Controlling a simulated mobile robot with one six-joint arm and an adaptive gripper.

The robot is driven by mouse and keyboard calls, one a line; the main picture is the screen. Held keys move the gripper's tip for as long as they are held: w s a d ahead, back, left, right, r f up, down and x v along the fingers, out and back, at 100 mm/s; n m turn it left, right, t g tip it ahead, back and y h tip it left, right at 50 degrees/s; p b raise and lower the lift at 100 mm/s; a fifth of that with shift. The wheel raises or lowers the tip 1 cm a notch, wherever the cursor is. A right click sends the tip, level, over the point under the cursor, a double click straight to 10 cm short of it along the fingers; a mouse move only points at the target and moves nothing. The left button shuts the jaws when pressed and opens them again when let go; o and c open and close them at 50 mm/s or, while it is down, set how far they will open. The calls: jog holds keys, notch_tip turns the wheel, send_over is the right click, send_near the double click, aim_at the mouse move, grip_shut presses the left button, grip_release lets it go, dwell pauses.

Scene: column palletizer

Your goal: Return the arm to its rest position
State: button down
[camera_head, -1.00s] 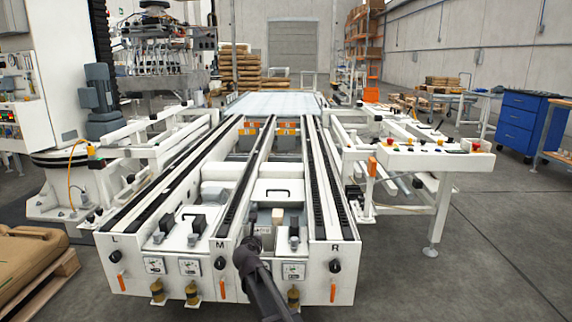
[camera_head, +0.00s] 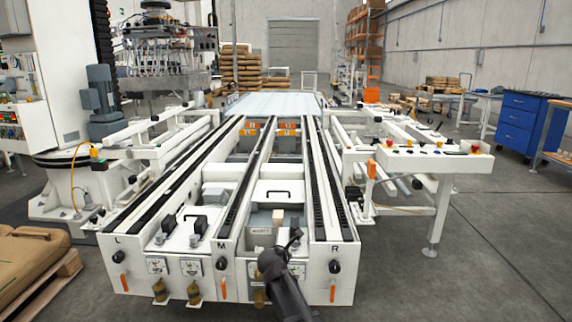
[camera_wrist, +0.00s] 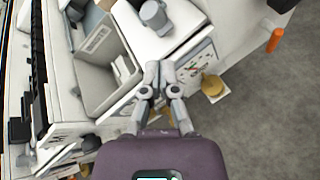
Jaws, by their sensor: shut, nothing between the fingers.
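My gripper (camera_head: 294,238) is at the bottom middle of the head view, in front of the conveyor's near end, between the M and R marks. In the wrist view my gripper (camera_wrist: 158,75) has its fingertips together with nothing between them. It hangs over the front edge of the conveyor machine (camera_head: 180,195). My dark arm runs down to the bottom edge of the head view and hides part of the front panel.
The white conveyor has dark chain tracks. A side frame with a button panel (camera_head: 435,157) stands at right. A pallet of brown sacks (camera_head: 33,258) lies at lower left. A blue drawer cabinet (camera_head: 525,122) stands far right. Grey floor (camera_head: 470,265) at lower right is clear.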

jog(key=s+d+f+m+g+p, duration=0.35)
jog(key=s+d+m+g, duration=0.35)
jog(key=s+d+m, duration=0.75)
jog(key=s+d+m+g+y+p, duration=0.25)
jog(key=s+m+g, duration=0.25)
jog(key=s+m, duration=0.8)
notch_tip(320, 180, up, 37)
jog(key=s+p, duration=0.1)
jog(key=p, duration=3.6)
jog(key=shift+s+n+y, duration=0.15)
jog(key=shift+n+y, duration=0.3)
